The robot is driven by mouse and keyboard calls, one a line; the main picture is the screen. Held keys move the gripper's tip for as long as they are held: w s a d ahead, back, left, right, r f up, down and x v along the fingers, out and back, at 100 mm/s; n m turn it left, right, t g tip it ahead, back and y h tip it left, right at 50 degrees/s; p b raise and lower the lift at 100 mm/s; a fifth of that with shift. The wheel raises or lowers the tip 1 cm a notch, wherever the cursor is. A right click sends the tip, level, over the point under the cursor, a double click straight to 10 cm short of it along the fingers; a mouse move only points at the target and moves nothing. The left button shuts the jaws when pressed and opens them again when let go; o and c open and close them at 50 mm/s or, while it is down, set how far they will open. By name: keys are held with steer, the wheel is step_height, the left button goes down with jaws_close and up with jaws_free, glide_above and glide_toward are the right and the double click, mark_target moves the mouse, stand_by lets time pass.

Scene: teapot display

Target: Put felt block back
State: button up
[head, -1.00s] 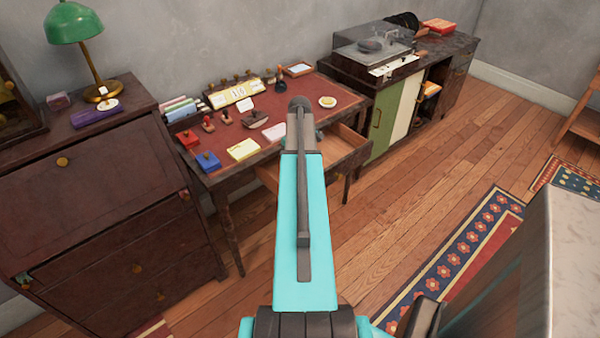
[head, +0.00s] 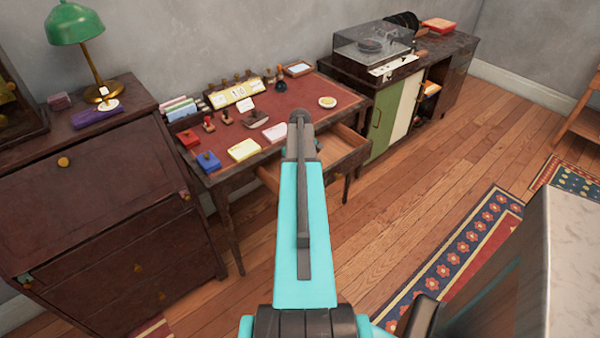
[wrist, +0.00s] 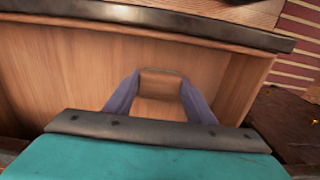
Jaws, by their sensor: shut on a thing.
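In the wrist view my gripper (wrist: 160,78) is shut on a small wood-coloured block, which I take to be the felt block (wrist: 161,86). The block sits between the two purple-grey fingers; no felt face can be made out. The open drawer (wrist: 60,70) of the desk lies beneath, with a bare pale wooden inside and a dark front edge. I cannot tell whether the block touches the drawer floor. In the head view the drawer (head: 345,152) juts out from the desk, and my arm hides the gripper and block.
The red-topped desk (head: 300,100) holds a blue box (head: 208,161), a red box (head: 189,139), note pads (head: 244,149), stamps and a round yellow dish (head: 327,102). A turntable cabinet (head: 395,115) stands right of it, a dark bureau (head: 90,200) left.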

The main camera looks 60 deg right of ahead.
steer(key=shift+f, duration=0.1)
steer(key=o, duration=1)
steer(key=shift+r+b, duration=0.85)
steer(key=shift+r, duration=5.3)
